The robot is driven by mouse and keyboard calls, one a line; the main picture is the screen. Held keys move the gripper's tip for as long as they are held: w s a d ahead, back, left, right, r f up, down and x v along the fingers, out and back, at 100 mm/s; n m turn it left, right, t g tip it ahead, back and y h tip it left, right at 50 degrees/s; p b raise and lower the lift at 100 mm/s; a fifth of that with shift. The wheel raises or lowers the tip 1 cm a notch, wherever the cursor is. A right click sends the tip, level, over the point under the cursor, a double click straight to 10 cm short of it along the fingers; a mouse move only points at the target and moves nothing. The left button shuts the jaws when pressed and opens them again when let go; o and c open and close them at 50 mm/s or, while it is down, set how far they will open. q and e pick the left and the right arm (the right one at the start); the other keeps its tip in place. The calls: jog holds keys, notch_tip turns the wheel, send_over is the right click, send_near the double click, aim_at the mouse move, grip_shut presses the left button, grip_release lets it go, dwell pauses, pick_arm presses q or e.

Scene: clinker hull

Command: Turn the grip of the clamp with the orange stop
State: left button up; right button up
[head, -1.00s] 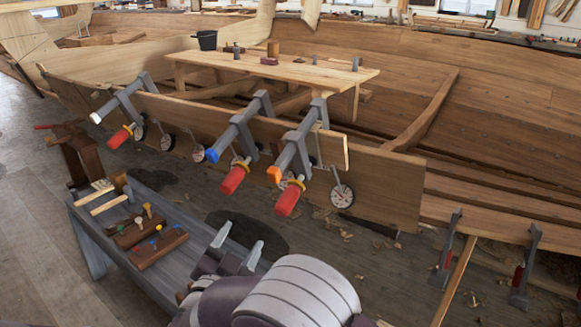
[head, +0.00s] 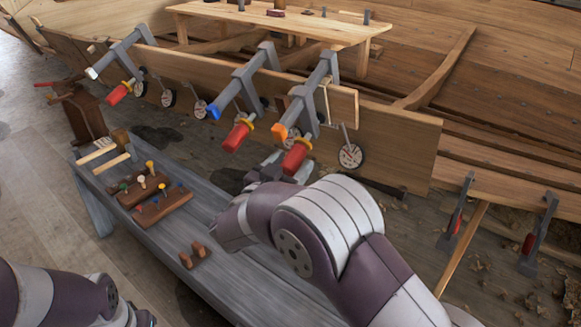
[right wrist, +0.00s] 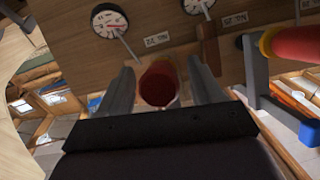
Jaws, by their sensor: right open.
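The clamp with the orange stop (head: 280,132) is the rightmost of three grey clamps on the upper plank. Its red grip (head: 297,156) hangs below a yellow collar, tilted down to the left. My right gripper (head: 288,166) is at this grip, partly hidden behind my arm. In the right wrist view the grip's round red end (right wrist: 158,84) lies between the two open fingers (right wrist: 162,90), with gaps visible on both sides. Only links of my left arm show at the lower left; its gripper is out of view.
The blue-stop clamp's red grip (head: 237,136) is close to the left; it also shows in the right wrist view (right wrist: 295,45). Round dials (head: 350,156) hang along the plank. A grey bench (head: 215,225) with pegged wooden blocks (head: 150,190) stands below.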

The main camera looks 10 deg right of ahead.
jog(key=c, duration=1)
jog(key=m+t+y+b, duration=0.1)
jog(key=m+b, duration=0.1)
jog(key=shift+d+f+b, duration=0.1)
jog(key=shift+f+b, duration=0.1)
jog(key=shift+b, duration=0.15)
jog(key=m+t+y+b, duration=0.1)
jog(key=m+b, duration=0.1)
jog(key=b, duration=0.1)
jog(key=shift+t, duration=0.4)
jog(key=shift+r+m+t+y+b, duration=0.15)
jog(key=shift+m+t+y+b, duration=0.35)
jog(key=shift+b, duration=0.95)
